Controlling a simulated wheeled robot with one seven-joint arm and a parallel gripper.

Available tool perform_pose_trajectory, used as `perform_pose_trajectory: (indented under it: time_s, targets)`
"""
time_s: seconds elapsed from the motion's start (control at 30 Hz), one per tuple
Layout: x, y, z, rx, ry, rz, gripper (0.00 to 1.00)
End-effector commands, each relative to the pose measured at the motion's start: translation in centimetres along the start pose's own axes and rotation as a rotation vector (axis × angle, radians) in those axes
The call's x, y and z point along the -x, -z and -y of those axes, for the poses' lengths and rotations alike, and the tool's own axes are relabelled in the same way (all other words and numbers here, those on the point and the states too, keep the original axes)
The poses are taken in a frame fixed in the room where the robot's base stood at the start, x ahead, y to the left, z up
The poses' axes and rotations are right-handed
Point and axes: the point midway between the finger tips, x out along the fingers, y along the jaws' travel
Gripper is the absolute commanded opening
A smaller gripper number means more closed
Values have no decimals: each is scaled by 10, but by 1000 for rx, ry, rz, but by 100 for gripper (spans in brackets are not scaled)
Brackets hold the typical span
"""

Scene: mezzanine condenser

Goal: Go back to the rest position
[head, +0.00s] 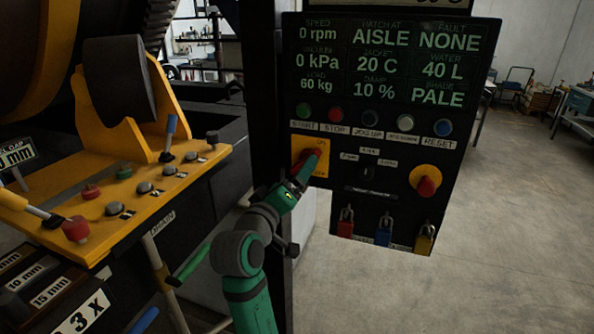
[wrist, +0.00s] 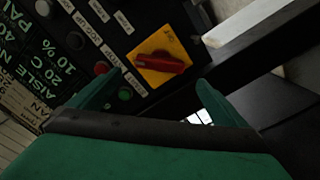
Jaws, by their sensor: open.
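My gripper (head: 308,168) is raised in front of the dark control panel (head: 480,125), at its left edge. It is beside the red rotary handle on a yellow plate (head: 298,143) and partly covers it in the head view. In the wrist view my gripper (wrist: 160,90) shows two green fingers spread apart with nothing between them. The red handle (wrist: 160,63) lies just beyond the fingertips, and a gap seems to show between them. Whether a fingertip touches the plate cannot be told.
A yellow machine ledge (head: 150,195) with knobs and levers stands to the left. A dark post (head: 262,90) runs beside the panel. Below the panel's switches hang a red, a blue and a yellow padlock (head: 424,240). The floor (head: 500,230) at right is clear.

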Motion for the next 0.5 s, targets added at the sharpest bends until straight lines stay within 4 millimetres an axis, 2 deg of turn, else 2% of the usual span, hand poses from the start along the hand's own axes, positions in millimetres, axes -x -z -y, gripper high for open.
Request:
perform_pose_trajectory:
  time_s: [0.2, 0.5]
  targets:
    - [13, -1, 0, 0, 0, 1, 97]
    - [14, -1, 0, 0, 0, 1, 97]
